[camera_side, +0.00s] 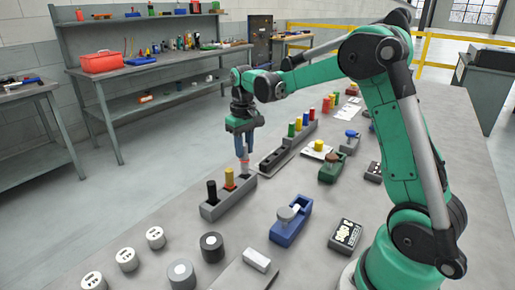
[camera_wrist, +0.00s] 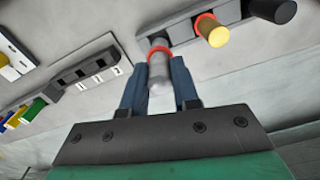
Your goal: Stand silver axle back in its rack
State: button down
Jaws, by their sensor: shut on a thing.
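The silver axle (camera_wrist: 159,72) is upright between the fingers of my gripper (camera_wrist: 158,90), which is shut on it. It has a red ring around it near its far end. In the side view, my gripper (camera_side: 243,152) points down over the right end of the grey rack (camera_side: 213,211), with the silver axle (camera_side: 244,168) under its fingertips. The axle's lower end is at the rack's end position; I cannot tell how deep it sits. A black axle (camera_side: 212,191) and a yellow axle (camera_side: 229,177) stand in the same rack, which also shows in the wrist view (camera_wrist: 182,31).
A blue carrier (camera_side: 290,222) and a black box (camera_side: 345,236) are at the right. Several round weights (camera_side: 212,247) stand at the front.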

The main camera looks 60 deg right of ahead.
aim_at(245, 172)
jog(key=shift+f, duration=1.95)
dwell(1.3)
jog(key=shift+c, duration=0.5)
grip_release()
dwell(0.4)
jog(key=shift+r, duration=3.55)
